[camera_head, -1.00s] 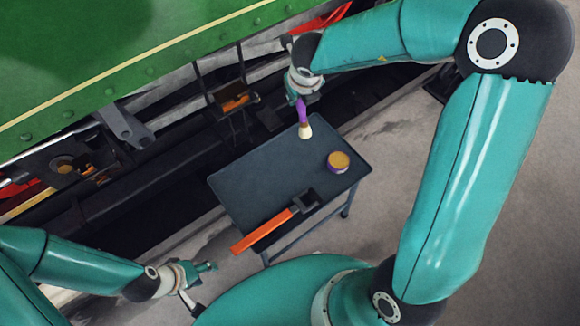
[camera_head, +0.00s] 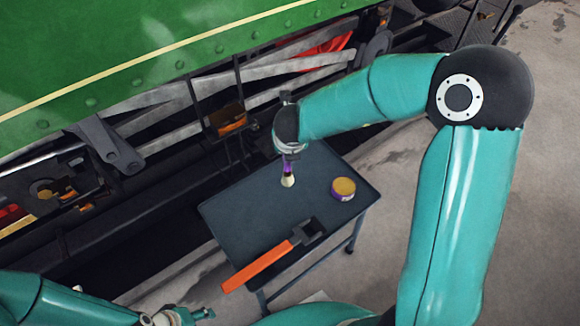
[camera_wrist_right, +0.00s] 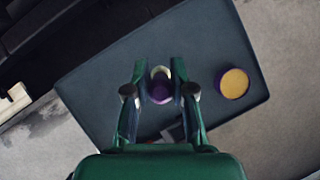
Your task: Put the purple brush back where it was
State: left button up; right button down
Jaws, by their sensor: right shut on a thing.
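The purple brush (camera_head: 288,177) has a purple handle and pale bristles. My right gripper (camera_head: 289,160) is shut on its handle and holds it bristles down over the far part of the dark table (camera_head: 235,205). I cannot tell whether the bristles touch the tabletop. In the right wrist view the brush (camera_wrist_right: 160,86) is seen end-on between the two fingers of the right gripper (camera_wrist_right: 160,92). My left gripper (camera_head: 205,314) is low at the left, away from the table, and seems empty; its fingers are too small to judge.
A round purple tin with a yellow top (camera_head: 343,187) stands on the table to the right of the brush.

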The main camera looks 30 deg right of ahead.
jog(key=shift+f+b, duration=1.45)
jog(key=shift+f, duration=1.35)
jog(key=c, duration=1)
grip_release()
jog(key=shift+o, duration=0.2)
jog(key=shift+r, duration=0.15)
jog(key=shift+s+r+p, duration=0.15)
jog(key=shift+r+p, duration=0.15)
jog(key=p+v, duration=0.4)
jog(key=v, duration=0.7)
jog(key=shift+p, duration=0.4)
